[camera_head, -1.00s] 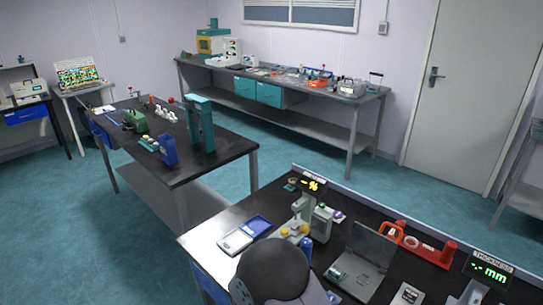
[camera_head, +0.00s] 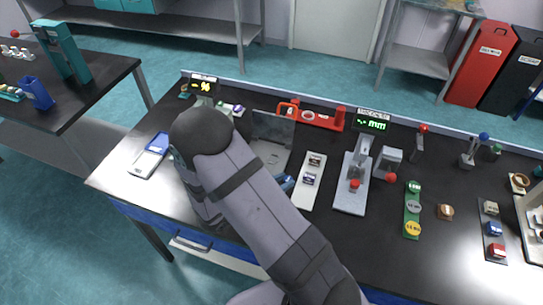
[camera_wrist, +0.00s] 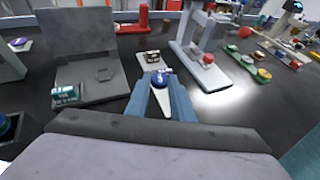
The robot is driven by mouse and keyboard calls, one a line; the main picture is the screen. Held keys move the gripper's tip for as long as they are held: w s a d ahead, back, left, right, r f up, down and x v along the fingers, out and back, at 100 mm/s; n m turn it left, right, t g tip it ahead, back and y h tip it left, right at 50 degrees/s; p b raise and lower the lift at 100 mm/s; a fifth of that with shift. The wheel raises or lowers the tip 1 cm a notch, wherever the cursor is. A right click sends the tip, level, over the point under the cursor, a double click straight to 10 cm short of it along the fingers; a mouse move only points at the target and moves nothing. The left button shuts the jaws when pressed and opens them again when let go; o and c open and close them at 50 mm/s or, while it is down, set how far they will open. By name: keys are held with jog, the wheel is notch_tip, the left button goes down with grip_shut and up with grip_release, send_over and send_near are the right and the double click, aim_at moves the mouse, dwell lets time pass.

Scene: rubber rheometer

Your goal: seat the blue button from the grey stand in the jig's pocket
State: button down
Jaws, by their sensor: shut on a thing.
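My gripper (camera_wrist: 162,90) shows in the wrist view as two blue fingers, shut on the blue button (camera_wrist: 161,76) with a white mark on its top. The button is at the fingertips, over or on the pale grey stand (camera_wrist: 151,65); I cannot tell whether it touches it. The stand also shows in the head view (camera_head: 302,196). A brown button (camera_wrist: 152,55) sits farther along it. The grey jig (camera_wrist: 125,85), with an upright back plate, stands left of the gripper. A small square feature, perhaps its pocket (camera_wrist: 103,75), shows on its base. In the head view my arm hides most of the gripper.
A teal block (camera_wrist: 65,95) is at the jig's front left. A grey thickness gauge (camera_head: 350,200) stands right of the stand. A red fixture (camera_head: 318,122) is behind. A green strip of discs (camera_head: 412,210) lies farther right. Bare black bench lies between these.

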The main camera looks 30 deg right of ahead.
jog(key=w+d+r, duration=0.3)
jog(key=w+d, duration=0.2)
jog(key=d, duration=0.1)
jog(key=r+n+t+y, duration=0.1)
jog(key=n+t, duration=0.2)
send_over(269, 165)
jog(key=shift+r+p, duration=0.2)
jog(key=shift+p, duration=0.15)
jog(key=shift+a+f, duration=0.1)
jog(key=shift+f+p, duration=1.05)
jog(key=shift+f, duration=1.95)
jog(key=shift+f, duration=0.1)
jog(key=shift+f+p, duration=0.65)
jog(key=shift+f, duration=1.15)
jog(key=shift+f+b, duration=0.6)
jog(key=shift+b, duration=0.15)
